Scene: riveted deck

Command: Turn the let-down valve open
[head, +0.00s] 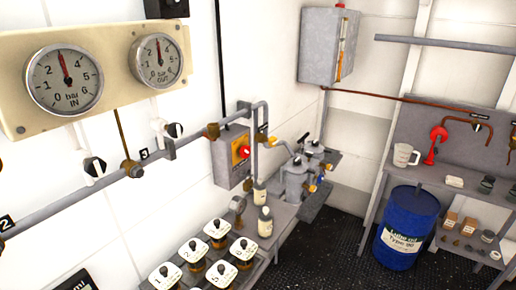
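A grey pipe (120,178) runs along the left wall below a cream gauge panel (110,38). Two small black-and-white handles sit near it, a left handle (94,167) and a right handle (174,130). Tags 2 (6,222) and 3 (144,154) mark the pipe. A brass fitting (128,165) and a copper-coloured fitting (212,131) are on it. No label reading let-down is legible, so I cannot tell which part is that valve. The IN gauge (65,80) and OUT gauge (157,61) needles point near the top. My gripper is not in view.
A grey box with a red knob (244,151) hangs beyond the pipe. Below, a bench (283,217) holds numbered-lid jars (218,230), bottles (265,222) and metal canisters (295,180). A blue drum (407,228) stands right, beside shelves. Dark floor (335,240) lies between.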

